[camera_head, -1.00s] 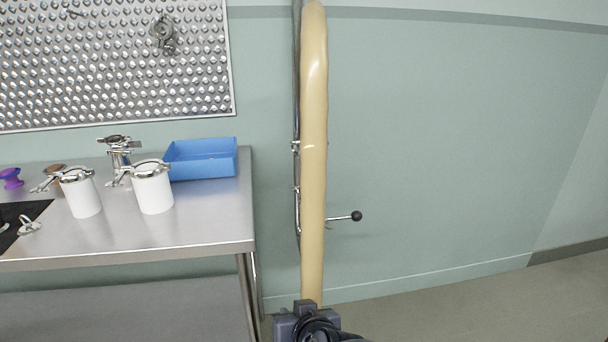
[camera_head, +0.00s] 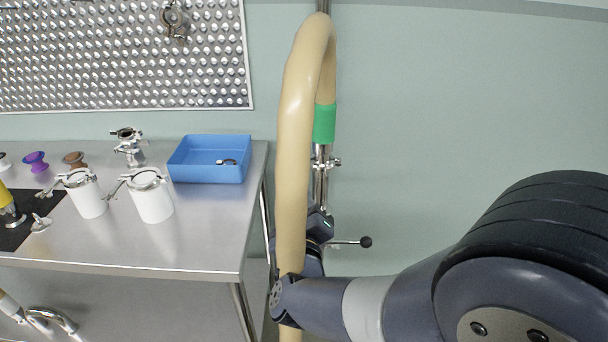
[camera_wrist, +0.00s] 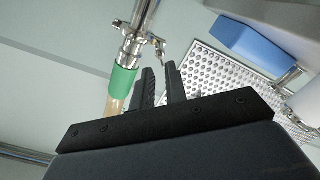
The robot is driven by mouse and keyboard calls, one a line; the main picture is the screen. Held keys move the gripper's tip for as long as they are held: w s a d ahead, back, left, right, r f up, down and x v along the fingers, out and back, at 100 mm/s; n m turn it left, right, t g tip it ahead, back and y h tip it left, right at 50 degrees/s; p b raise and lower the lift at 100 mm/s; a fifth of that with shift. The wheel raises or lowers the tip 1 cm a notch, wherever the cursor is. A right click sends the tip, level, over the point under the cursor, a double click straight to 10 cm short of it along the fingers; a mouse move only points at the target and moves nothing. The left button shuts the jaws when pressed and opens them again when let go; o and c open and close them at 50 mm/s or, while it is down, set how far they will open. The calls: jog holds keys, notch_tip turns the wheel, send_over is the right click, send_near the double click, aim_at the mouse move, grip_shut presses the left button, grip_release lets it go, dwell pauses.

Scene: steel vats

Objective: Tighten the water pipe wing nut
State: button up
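The steel water pipe (camera_head: 322,190) runs upright along the wall, with a green sleeve (camera_head: 324,124) and a clamp below it. The small wing nut (camera_head: 336,163) sticks out at the clamp's right side. In the wrist view the clamp (camera_wrist: 134,38) is beside the green sleeve (camera_wrist: 122,80), and the wing nut (camera_wrist: 158,46) lies just beyond my fingertips. My gripper (camera_wrist: 160,70) is open, with a narrow empty gap between the fingers, apart from the wing nut. In the head view my wrist is below the clamp; my fingers cannot be made out there.
A thick beige hose (camera_head: 295,120) loops in front of the pipe and partly hides my wrist. A black-knobbed lever (camera_head: 366,242) sticks out to the right. The steel table (camera_head: 215,240) at left holds white canisters (camera_head: 150,197) and a blue bin (camera_head: 209,172).

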aim_at(302, 177)
jog(key=w, duration=0.8)
jog(key=shift+d, duration=0.1)
grip_shut()
jog(key=shift+m+b, duration=0.35)
jog(key=shift+m, duration=0.05)
